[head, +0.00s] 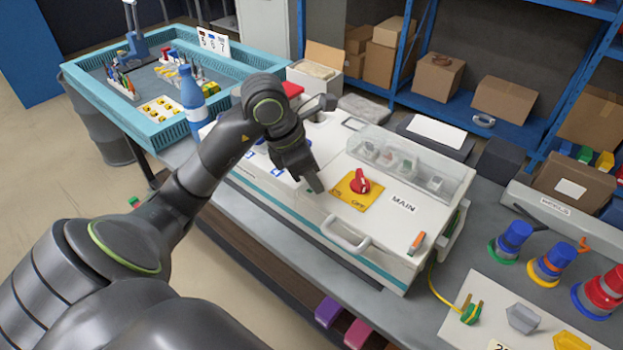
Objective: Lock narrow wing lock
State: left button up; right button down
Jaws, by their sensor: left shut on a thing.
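My left gripper (315,184) reaches down to the white top panel of the socket box (335,215), left of the red switch knob. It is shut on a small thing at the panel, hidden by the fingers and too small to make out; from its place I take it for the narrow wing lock. The red knob (360,181) sits on a yellow plate (362,202) and is apart from the gripper. The word MAIN is printed to its right. My right gripper is not in view.
A clear cover (425,162) stands along the box's back edge, and a handle (345,236) is on its front. A blue bottle (192,100) and a teal tray (118,99) are at left. Coloured plugs (513,238) stand at right. Shelves with cartons (438,76) are behind.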

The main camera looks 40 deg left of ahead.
pick_arm(q)
jog(key=shift+d+r+n+p, duration=0.15)
jog(key=shift+n+p, duration=0.2)
jog(key=shift+n, duration=0.25)
jog(key=n+p, duration=0.2)
jog(key=n+y+p, duration=0.1)
jog(key=n+p, duration=0.1)
jog(key=p, duration=0.1)
jog(key=shift+s+r+t+y, duration=0.1)
jog(key=shift+t+y, duration=0.2)
jog(key=shift+t, duration=0.1)
jog(key=shift+f+n+y+p, duration=0.2)
jog(key=shift+n+y+p, duration=0.2)
jog(key=shift+n+p, duration=0.65)
jog(key=o, duration=1)
